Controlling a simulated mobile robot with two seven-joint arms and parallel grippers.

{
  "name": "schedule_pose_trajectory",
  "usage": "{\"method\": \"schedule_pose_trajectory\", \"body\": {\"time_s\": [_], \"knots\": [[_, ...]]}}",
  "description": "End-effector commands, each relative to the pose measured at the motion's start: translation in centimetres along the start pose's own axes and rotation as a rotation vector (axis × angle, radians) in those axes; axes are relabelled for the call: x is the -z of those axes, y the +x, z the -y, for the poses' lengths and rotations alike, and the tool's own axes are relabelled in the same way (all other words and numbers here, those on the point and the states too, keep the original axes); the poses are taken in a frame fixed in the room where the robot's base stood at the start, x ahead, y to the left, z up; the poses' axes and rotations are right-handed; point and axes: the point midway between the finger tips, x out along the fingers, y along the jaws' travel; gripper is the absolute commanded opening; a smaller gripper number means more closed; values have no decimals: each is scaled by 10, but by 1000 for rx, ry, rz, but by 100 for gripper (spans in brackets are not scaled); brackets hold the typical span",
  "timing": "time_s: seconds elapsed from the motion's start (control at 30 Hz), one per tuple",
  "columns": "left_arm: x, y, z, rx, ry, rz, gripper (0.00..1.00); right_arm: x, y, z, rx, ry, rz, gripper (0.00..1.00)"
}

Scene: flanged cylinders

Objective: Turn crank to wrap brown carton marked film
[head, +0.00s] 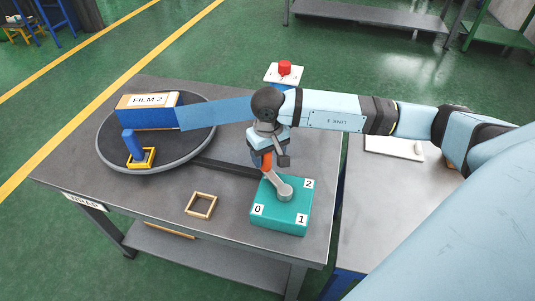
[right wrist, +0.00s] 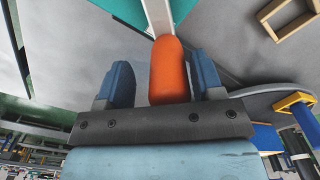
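The brown carton (head: 165,98), with a label reading FILM 2, stands on the round grey turntable (head: 110,160) at the table's left. Blue film covers its front, and a blue film strip (head: 215,112) runs right from it to behind my right arm. The teal crank box (head: 280,219), marked 0, 1 and 2, has a grey crank arm (head: 284,190) with an upright orange handle (right wrist: 169,70). My right gripper (right wrist: 164,82) is at the handle, its two blue fingers on either side with gaps showing. My left gripper is not in view.
A blue post on a yellow square base (head: 141,158) stands at the turntable's front. A small wooden frame (head: 201,205) lies between turntable and crank box. A red button (head: 285,68) is behind my arm. A side table (head: 385,190) stands right.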

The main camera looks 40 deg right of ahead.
Motion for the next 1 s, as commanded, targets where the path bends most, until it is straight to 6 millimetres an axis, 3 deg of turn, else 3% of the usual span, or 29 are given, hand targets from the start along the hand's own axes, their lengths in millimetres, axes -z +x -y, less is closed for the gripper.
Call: {"method": "schedule_pose_trajectory", "body": {"time_s": [0.13,0.27,0.7,1.0], "knots": [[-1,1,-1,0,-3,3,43,0,-4,0,1,-1,-1,61],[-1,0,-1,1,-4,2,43,1,-20,0,0,-2,-3,61],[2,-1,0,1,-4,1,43,1,-114,-1,0,0,-4,61],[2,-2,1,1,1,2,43,0,-138,-1,1,0,0,61]]}}
